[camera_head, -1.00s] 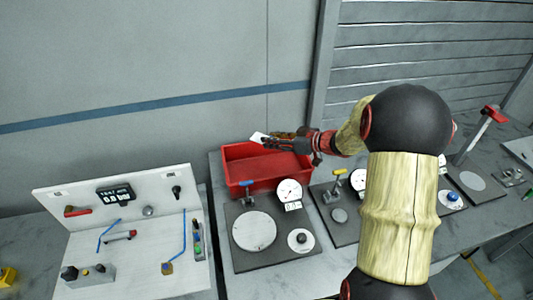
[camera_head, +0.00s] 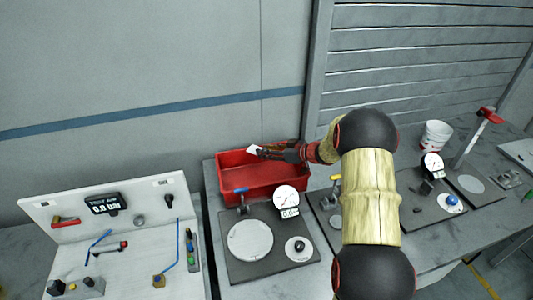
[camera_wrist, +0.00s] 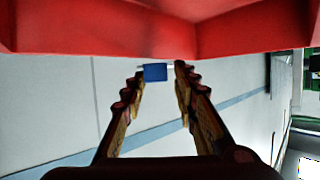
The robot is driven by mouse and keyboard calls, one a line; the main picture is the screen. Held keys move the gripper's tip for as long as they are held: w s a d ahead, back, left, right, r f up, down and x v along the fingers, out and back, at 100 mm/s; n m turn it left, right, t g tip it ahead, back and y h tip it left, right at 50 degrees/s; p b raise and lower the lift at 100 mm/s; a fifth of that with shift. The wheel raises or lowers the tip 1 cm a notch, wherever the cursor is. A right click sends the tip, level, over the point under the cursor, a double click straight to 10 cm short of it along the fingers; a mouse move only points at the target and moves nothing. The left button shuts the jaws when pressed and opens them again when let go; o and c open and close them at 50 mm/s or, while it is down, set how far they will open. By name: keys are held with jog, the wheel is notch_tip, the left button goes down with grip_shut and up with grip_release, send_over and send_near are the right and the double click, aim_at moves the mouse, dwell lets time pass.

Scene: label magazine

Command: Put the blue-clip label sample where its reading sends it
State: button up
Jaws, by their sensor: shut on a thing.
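My gripper (camera_head: 264,151) is shut on the label sample, whose white label (camera_head: 254,149) sticks out past the fingertips in the head view. In the wrist view the blue clip (camera_wrist: 155,73) shows between the fingertips of my gripper (camera_wrist: 159,70). A red bin (camera_head: 236,195) stands at the back left of the bench. My gripper is over the back part of this bin, and the sample appears above its rim. In the wrist view the bin's red wall (camera_wrist: 100,35) fills the top. The label's writing cannot be read.
In front of the bin is a plate with a round disc (camera_head: 250,240) and a dial gauge (camera_head: 286,200). A white panel (camera_head: 125,240) with a display stands at the left. A second gauge (camera_head: 432,165) and a white bucket (camera_head: 436,135) are on the right.

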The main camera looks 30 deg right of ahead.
jog(key=shift+f, duration=0.15)
jog(key=shift+f, duration=0.45)
jog(key=o, duration=0.9)
